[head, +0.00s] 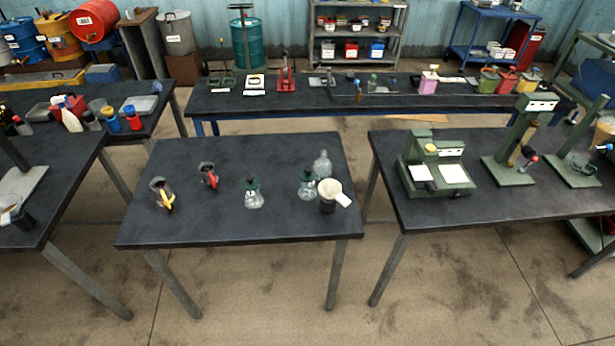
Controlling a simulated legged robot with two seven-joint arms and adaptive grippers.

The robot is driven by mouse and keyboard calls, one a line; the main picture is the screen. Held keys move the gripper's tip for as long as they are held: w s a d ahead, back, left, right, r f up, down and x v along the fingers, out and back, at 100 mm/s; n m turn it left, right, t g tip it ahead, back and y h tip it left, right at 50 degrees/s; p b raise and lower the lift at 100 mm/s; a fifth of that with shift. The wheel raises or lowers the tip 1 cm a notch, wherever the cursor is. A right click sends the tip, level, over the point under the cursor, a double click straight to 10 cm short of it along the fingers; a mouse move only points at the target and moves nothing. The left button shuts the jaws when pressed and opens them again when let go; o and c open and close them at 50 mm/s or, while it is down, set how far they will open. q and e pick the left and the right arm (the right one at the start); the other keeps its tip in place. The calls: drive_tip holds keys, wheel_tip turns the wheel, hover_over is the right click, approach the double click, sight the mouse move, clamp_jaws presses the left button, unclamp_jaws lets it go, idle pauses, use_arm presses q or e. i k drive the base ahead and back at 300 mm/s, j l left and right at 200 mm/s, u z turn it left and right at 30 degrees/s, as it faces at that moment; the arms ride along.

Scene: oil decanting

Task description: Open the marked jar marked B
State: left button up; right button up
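A clear glass jar with a dark green top (253,199) stands upright near the middle of the dark centre table (225,222). A second clear jar with a dark green top (306,190) stands to its right. A clear glass vessel (322,162) without a green top stands just behind that second jar. No letter B can be read on any of them at this size, so I cannot tell which is the marked jar. Both green tops appear to be on their jars. Neither of my grippers shows in the head view.
A grey jug with a yellow handle (160,189) and a smaller one with a red handle (208,174) stand left on the centre table. A dark cup with a cream top (331,189) stands close to the right jar. The table's front strip is clear.

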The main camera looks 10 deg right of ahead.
sight(308, 191)
drive_tip(key=i+l+u, duration=0.1)
drive_tip(key=l, duration=0.3)
drive_tip(key=i+l+u, duration=0.1)
drive_tip(key=l, duration=0.35)
drive_tip(key=i+l+u, duration=0.15)
drive_tip(key=l, duration=0.3)
drive_tip(key=i+l+u, duration=0.1)
drive_tip(key=l, duration=0.35)
drive_tip(key=i, duration=0.05)
